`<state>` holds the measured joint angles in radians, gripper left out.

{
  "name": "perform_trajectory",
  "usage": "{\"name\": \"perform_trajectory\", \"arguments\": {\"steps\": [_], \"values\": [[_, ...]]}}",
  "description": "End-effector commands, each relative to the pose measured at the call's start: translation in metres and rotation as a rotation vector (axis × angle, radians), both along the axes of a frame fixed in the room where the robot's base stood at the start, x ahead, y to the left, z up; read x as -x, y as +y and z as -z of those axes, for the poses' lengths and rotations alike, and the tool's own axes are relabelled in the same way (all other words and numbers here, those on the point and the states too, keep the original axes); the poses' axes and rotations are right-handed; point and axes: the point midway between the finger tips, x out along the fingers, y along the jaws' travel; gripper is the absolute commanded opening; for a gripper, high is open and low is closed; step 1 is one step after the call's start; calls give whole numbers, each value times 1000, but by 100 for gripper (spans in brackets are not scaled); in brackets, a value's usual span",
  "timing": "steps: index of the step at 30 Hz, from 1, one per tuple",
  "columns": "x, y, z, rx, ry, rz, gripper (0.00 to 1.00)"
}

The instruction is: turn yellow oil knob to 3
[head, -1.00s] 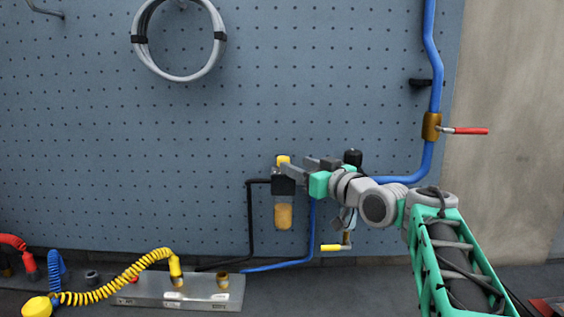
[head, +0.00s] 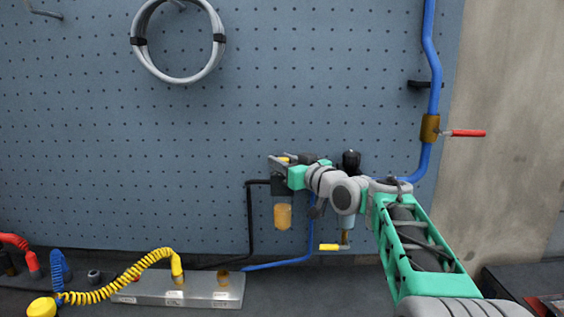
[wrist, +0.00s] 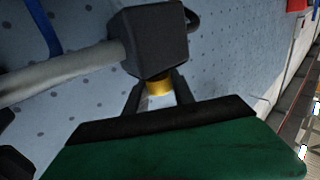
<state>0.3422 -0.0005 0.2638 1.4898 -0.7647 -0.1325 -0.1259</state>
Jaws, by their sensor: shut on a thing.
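The yellow oil knob (head: 283,158) sits on top of the black oiler body (head: 285,186) on the pegboard wall, above an amber oil bowl (head: 283,217). My gripper (head: 281,162) reaches in from the right and is shut on the knob, one finger on each side. In the wrist view the yellow knob (wrist: 159,87) shows between the fingers (wrist: 159,93), against the dark block of the oiler (wrist: 157,40). The fingers hide part of the knob. I cannot read any number or mark on it.
A black-topped regulator (head: 351,163) stands just right, behind my arm, with a yellow-handled valve (head: 330,247) below it. A blue pipe (head: 434,60) with a red lever (head: 467,133) runs at the right. A metal manifold (head: 205,289) with a yellow coiled hose (head: 105,294) lies below.

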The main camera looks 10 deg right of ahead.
Motion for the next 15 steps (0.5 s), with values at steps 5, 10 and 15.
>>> {"name": "perform_trajectory", "arguments": {"steps": [5, 10, 15], "values": [[0, 0, 0, 0, 0, 0, 10], [0, 0, 0, 0, 0, 0, 0], [0, -1, 0, 0, 1, -5, 0]]}}
